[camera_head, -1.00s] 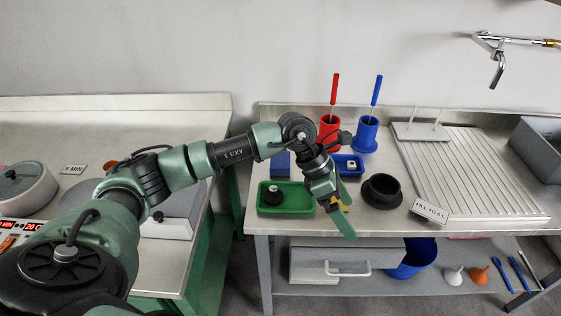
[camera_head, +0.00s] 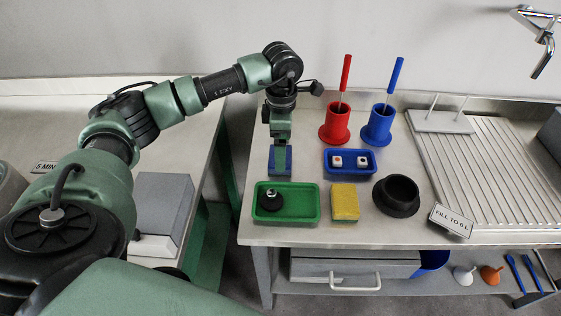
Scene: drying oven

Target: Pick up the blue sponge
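The blue sponge (camera_head: 289,160) is on the metal bench behind the green tray (camera_head: 317,205), partly hidden by my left gripper. My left gripper (camera_head: 280,160) points down at the sponge, with a green finger in front of it and blue showing on both sides. I cannot tell whether the fingers are closed on the sponge or whether it is lifted. My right gripper is not in view.
A yellow sponge (camera_head: 345,203) lies between the green tray and a black round pot (camera_head: 397,194). A blue tray (camera_head: 350,172) with small white blocks, a red holder (camera_head: 335,123) and a blue holder (camera_head: 379,124) stand to the right of my gripper.

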